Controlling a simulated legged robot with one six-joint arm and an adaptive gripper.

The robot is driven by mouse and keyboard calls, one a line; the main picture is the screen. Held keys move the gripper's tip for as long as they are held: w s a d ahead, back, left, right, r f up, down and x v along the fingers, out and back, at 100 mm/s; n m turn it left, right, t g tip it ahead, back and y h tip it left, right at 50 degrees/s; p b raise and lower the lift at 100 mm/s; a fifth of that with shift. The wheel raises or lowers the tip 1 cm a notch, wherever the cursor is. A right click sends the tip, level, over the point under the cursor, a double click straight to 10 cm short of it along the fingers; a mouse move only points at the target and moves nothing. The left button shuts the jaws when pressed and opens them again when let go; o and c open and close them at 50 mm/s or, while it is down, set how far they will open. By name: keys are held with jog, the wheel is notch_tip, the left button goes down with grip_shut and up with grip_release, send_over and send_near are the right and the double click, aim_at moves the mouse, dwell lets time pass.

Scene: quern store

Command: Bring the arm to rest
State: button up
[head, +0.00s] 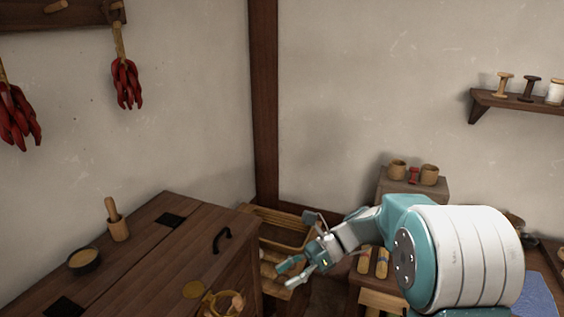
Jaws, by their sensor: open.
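My arm comes in from the lower right of the head view, with its large white and teal joint in front. It reaches left and slightly down. My gripper (297,274) is at the arm's far end, to the right of the dark wooden chest (160,247). Its fingers are spread apart and nothing shows between them. From this angle I cannot tell how far the gripper is from the chest or from the wooden rack behind it.
The chest top holds a mortar with pestle (118,228), a dark bowl (85,261) and a black handle (222,240). A wooden rack (270,230) stands behind my gripper. Cups (397,170) stand on a box at right. A wall shelf (515,101) holds spools. Red peppers (126,84) hang at left.

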jog(key=s+d+r+n+t+h, duration=0.3)
jog(key=s+d+n+t+h, duration=0.2)
jog(key=s, duration=0.4)
jog(key=s+d+r+n+t+h, duration=0.2)
jog(key=s+d+n+t+h, duration=0.4)
jog(key=s+d+n+h, duration=0.1)
jog(key=s+d+n, duration=0.1)
jog(key=s+n, duration=0.1)
jog(key=n, duration=0.1)
jog(key=shift+s+d+r+n+t+h, duration=0.2)
jog(key=shift+d+r+n+t+h, duration=0.1)
jog(key=shift+d+r+h, duration=0.1)
jog(key=shift+a, duration=0.1)
